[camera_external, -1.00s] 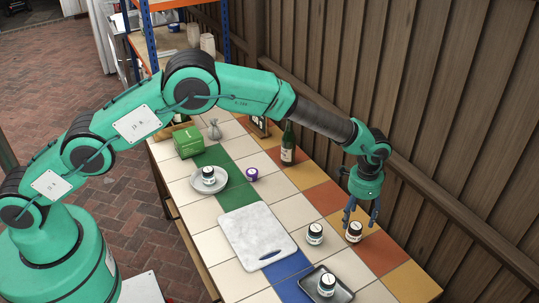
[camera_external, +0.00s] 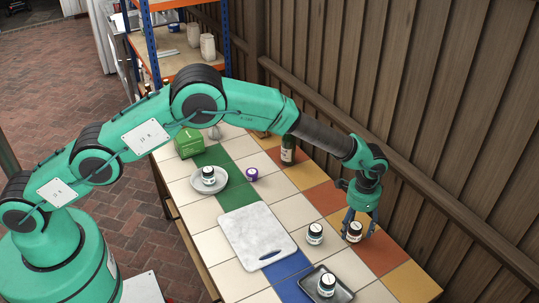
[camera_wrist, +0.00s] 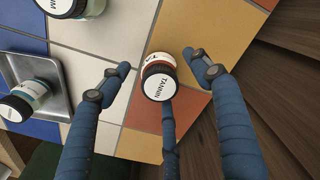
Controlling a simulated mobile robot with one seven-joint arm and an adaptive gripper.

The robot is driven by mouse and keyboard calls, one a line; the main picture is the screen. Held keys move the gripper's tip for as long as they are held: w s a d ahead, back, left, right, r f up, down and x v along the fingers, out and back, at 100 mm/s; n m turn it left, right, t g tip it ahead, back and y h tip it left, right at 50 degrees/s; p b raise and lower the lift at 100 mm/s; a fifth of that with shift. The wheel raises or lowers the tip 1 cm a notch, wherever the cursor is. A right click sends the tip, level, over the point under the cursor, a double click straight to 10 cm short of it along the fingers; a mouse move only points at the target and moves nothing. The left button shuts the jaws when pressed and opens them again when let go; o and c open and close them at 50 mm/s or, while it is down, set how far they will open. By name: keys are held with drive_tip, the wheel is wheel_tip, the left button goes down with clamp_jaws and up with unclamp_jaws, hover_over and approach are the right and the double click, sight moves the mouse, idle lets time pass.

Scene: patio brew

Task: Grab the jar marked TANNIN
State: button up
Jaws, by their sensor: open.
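The TANNIN jar (camera_external: 354,232) has a dark lid with a white label and stands on the tiled table near the fence side. My gripper (camera_external: 358,229) is open and comes down over this jar. In the wrist view two blue fingers lie left and right of the jar with gaps, and a third finger reaches its lower edge. Whether that third finger touches it, I cannot tell.
A similar jar (camera_external: 315,234) stands close on the left. Another (camera_external: 326,286) stands on a dark tray (camera_external: 343,292). The wooden fence (camera_external: 440,130) is close on the right.

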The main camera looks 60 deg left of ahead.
sight(356, 226)
drive_tip(key=shift+c, duration=0.3)
drive_tip(key=c, duration=1.3)
drive_tip(key=shift+r, duration=0.1)
wheel_tip(356, 226, up, 10)
drive_tip(key=shift+f+p, duration=0.1)
drive_tip(key=shift+p, duration=1)
